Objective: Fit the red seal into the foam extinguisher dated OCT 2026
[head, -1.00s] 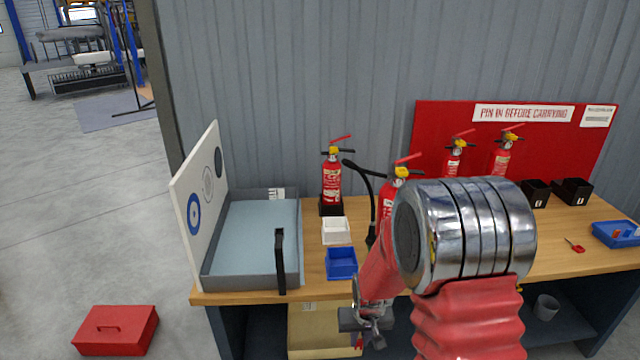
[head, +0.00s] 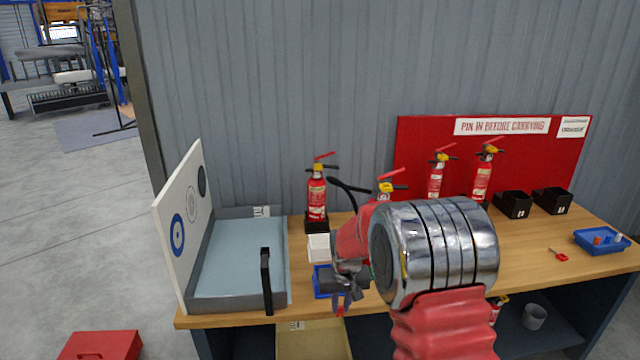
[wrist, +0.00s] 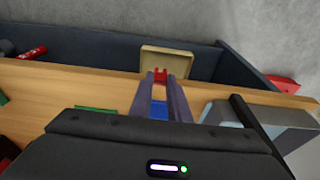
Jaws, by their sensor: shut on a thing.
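My gripper (head: 342,300) hangs at the front edge of the bench, over the blue bin. It is shut on a small red piece, likely the red seal (wrist: 160,75), which shows between the fingertips in the wrist view. One red extinguisher (head: 317,197) stands upright in a black holder left of my arm. A second extinguisher (head: 384,189) is mostly hidden behind my arm. Two more, the left one (head: 436,178) and the right one (head: 483,175), stand before the red board. Their type and date labels are too small to read.
A white bin (head: 319,247) and a blue bin (head: 322,282) sit beside a grey tray (head: 279,262). Black boxes (head: 513,204), a red item (head: 558,254) and a blue tray (head: 602,248) are at right. A cardboard box (head: 312,342) is below the bench edge.

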